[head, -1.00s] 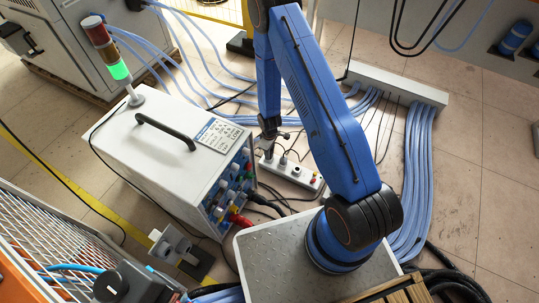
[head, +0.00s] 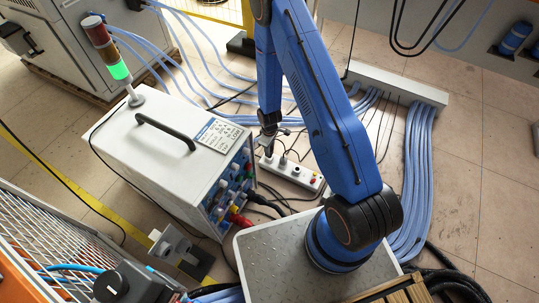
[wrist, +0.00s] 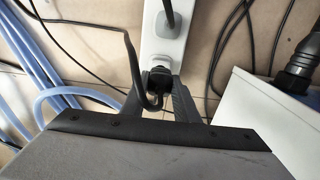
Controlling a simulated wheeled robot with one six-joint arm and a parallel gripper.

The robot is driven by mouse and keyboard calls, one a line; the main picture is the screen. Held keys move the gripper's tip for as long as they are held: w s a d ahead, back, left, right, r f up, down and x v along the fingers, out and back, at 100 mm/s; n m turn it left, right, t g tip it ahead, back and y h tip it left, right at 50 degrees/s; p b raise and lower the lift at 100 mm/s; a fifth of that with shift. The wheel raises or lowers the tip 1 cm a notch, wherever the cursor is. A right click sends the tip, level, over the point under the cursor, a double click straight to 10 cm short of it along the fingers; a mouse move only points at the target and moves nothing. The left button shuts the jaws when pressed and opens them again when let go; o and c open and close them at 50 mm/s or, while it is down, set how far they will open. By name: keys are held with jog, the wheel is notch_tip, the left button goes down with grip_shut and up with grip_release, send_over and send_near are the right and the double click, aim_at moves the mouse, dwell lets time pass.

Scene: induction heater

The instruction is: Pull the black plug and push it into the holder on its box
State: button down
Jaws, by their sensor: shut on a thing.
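My gripper (wrist: 155,95) is shut on the black plug (wrist: 160,80) at the near end of the white power strip (wrist: 163,48) in the wrist view. The plug's dark cable loops up and to the left beside the fingers. I cannot tell whether its pins are in a socket. In the head view my gripper (head: 268,137) is just above the left end of the power strip (head: 306,180), and the plug is too small to make out there. The white box (head: 165,150) stands to the left. I cannot make out the holder.
A grey plug (wrist: 170,16) sits farther along the strip. The box's side panel (head: 235,190) carries several connectors and cables close to the strip. Blue hoses (head: 417,175) and loose black cables lie on the floor around it. A signal tower (head: 108,50) stands on the box's far corner.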

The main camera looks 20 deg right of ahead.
jog(key=shift+r, duration=1.55)
